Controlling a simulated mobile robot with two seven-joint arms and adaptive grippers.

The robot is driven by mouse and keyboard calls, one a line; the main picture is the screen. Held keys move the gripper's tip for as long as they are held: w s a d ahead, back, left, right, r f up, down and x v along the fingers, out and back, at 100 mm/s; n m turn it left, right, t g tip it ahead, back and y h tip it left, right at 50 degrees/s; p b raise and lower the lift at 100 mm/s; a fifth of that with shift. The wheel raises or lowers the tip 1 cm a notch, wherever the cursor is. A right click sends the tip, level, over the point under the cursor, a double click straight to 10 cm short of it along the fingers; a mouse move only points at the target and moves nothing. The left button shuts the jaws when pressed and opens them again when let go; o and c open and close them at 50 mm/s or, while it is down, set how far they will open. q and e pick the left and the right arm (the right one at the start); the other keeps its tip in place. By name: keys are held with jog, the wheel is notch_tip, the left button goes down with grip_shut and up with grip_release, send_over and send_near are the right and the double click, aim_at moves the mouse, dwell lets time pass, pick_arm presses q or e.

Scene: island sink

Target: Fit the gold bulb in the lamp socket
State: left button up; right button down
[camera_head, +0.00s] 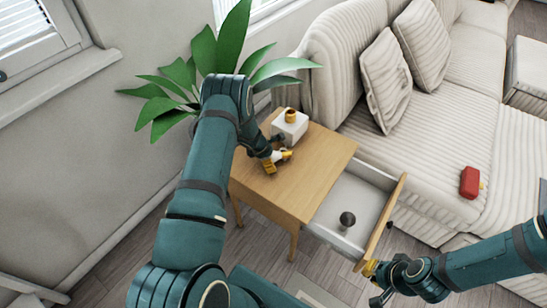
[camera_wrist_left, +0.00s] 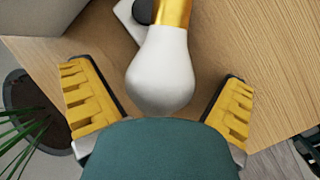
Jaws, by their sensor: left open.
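The gold bulb, with a white glass globe (camera_wrist_left: 163,75) and a gold base (camera_wrist_left: 173,14), is over the wooden table top between the fingers of my left gripper (camera_wrist_left: 157,80). The fingers are open, with gaps on both sides of the globe. In the head view my left gripper (camera_head: 276,159) is low over the table, beside the bulb. The lamp is a white block (camera_head: 289,127) with a gold socket (camera_head: 291,115) on top, standing at the table's back. My right gripper (camera_head: 374,272) is by the drawer front; its finger opening is unclear.
The side table (camera_head: 315,160) has its drawer (camera_head: 355,196) pulled out, with a dark round-headed object (camera_head: 347,219) inside. A sofa (camera_head: 450,130) with cushions and a red object (camera_head: 470,183) stands to the right. A leafy plant (camera_head: 233,40) is behind the table.

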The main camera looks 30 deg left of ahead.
pick_arm(q)
jog(key=c, duration=1.3)
notch_tip(320, 180, up, 10)
jog(key=p, duration=0.2)
jog(key=shift+r+p, duration=0.1)
jog(key=shift+p, duration=0.3)
jog(key=shift+c, duration=0.2)
jog(key=s+d+r+m+g, duration=0.4)
jog(key=s+d+r+m, duration=0.3)
jog(key=d+m, duration=0.3)
jog(key=s+d+r+m+g, duration=0.5)
jog(key=s+d+r+m, duration=0.2)
jog(key=m, duration=0.8)
jog(key=s+d, duration=0.2)
jog(key=s, duration=0.1)
jog(key=shift+s+d+r+h, duration=0.2)
jog(key=shift+d+r+h, duration=0.05)
jog(key=shift+d+h, duration=0.15)
jog(key=shift+w, duration=0.1)
